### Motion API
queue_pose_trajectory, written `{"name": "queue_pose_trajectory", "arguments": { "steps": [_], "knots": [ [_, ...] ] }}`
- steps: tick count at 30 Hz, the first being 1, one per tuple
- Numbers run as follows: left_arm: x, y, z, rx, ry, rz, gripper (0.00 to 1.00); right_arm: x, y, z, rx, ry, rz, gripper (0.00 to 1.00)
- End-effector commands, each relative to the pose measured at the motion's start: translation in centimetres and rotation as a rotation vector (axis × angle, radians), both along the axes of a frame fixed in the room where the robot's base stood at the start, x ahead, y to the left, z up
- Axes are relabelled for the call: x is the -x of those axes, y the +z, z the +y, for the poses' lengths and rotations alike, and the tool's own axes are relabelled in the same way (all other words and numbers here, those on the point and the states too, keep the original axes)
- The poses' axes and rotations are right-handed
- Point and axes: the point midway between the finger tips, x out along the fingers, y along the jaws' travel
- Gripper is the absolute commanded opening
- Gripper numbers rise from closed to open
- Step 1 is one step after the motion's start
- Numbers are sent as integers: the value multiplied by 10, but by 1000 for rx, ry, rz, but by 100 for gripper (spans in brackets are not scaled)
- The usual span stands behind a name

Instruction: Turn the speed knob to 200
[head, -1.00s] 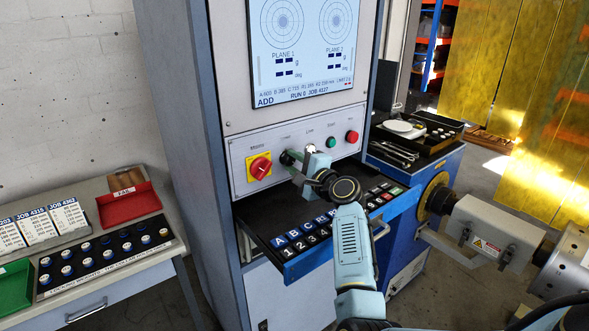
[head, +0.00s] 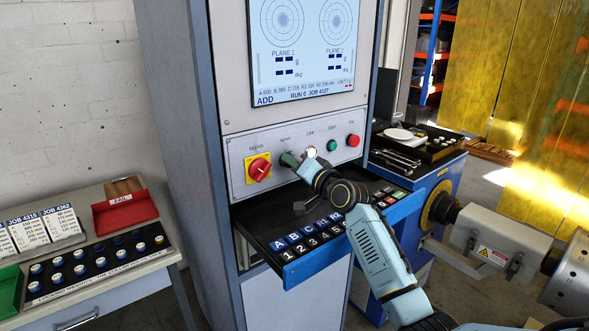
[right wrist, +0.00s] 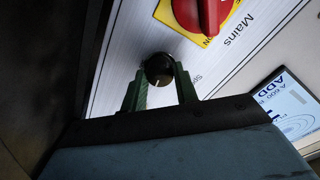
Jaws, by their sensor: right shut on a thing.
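The speed knob (right wrist: 159,68) is small, round and black with a short white mark, on the light control panel (head: 240,148). In the right wrist view the mark points toward the bottom of the picture. My right gripper (head: 287,159) is at the knob, its green fingers shut on the knob's sides; the fingers also show in the right wrist view (right wrist: 161,76). In the head view the gripper mostly hides the knob. The scale around the knob is too small to read. The screen (head: 305,50) shows "RUN 0 JOB 4127". My left gripper is not in view.
The red Mains switch (head: 259,168) on its yellow plate is just left of the knob. A Lamp control, green button (head: 332,146) and red button (head: 353,140) are to the right. A keyboard drawer (head: 283,268) sticks out below my arm.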

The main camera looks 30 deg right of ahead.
Motion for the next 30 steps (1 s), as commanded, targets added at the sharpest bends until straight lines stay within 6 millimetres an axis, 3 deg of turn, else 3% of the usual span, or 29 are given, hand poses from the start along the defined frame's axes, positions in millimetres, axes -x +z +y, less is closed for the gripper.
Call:
{"name": "queue_pose_trajectory", "arguments": {
  "steps": [18,30],
  "knots": [
    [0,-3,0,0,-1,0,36,0,-2,0,543,1,-38,7],
    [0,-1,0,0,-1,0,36,0,-1,0,707,1,-51,7]
  ]
}}
